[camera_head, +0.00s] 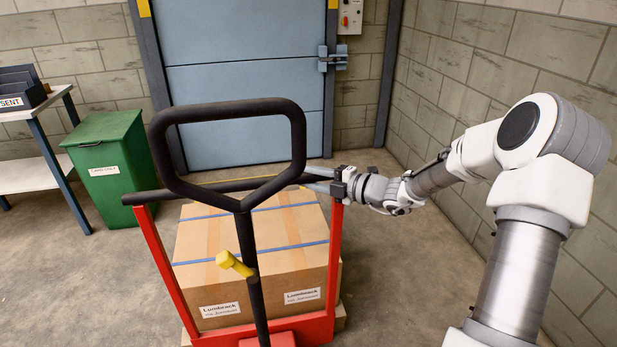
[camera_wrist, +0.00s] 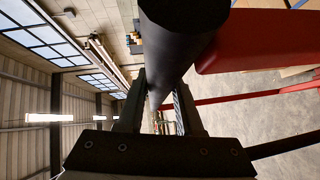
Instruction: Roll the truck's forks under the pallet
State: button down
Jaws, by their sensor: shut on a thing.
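The truck has a red frame (camera_head: 168,265), a black crossbar (camera_head: 222,186) and a tall black loop handle (camera_head: 152,150) with a yellow lever (camera_head: 235,264). My gripper (camera_head: 322,180) is shut on the crossbar near its right end. In the wrist view the crossbar (camera_wrist: 172,40) runs between the two fingers (camera_wrist: 158,108), with a red post (camera_wrist: 235,45) beside it. Strapped cartons (camera_head: 250,245) stand just beyond the red frame. Only a little of the pallet (camera_head: 340,319) shows beneath them. The forks are hidden, so I cannot tell how they lie to the pallet.
A green bin (camera_head: 108,165) and a workbench (camera_head: 28,180) with dark trays (camera_head: 22,88) stand at the left. A closed blue door (camera_head: 245,95) is behind the cartons. A block wall (camera_head: 520,70) runs along the right. Bare floor (camera_head: 90,285) lies left of the truck.

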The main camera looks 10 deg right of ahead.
jog(key=shift+r, duration=0.1)
jog(key=shift+w+r+p, duration=0.15)
jog(key=shift+p, duration=0.45)
jog(key=shift+w+d+r+p, duration=0.1)
jog(key=shift+w+p, duration=0.3)
jog(key=shift+p, duration=0.45)
jog(key=shift+w+f, duration=0.35)
jog(key=shift+w, duration=0.05)
jog(key=c, duration=0.6)
grip_release()
jog(key=shift+s, duration=0.15)
jog(key=p+v, duration=0.3)
jog(key=v, duration=1.4)
jog(key=shift+s+d, duration=0.1)
jog(key=shift+d, duration=0.05)
